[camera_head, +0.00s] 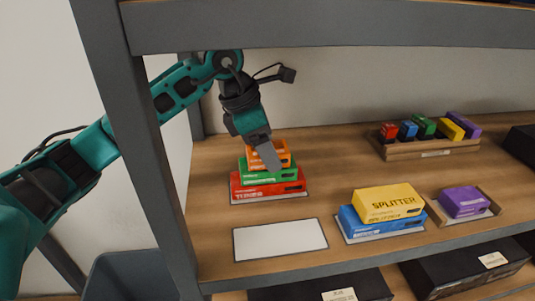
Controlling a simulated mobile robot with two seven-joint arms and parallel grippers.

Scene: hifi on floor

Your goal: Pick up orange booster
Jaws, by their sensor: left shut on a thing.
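The orange booster box (281,150) is on top of a stack on the shelf, above a green box (287,177) and a red box (262,190). My left gripper (268,160) reaches down from the upper left and is shut on the orange box. The gripper's grey fingers cover part of the orange box's front. I cannot tell whether the orange box is lifted clear of the green one. My right gripper is not in view.
An empty white mat (280,240) lies in front of the stack. A yellow splitter box (388,203) rests on a blue box (362,226); a purple box (463,202) sits in a tray to the right. A rack (432,150) of small coloured boxes stands behind. A grey shelf post (150,170) stands left.

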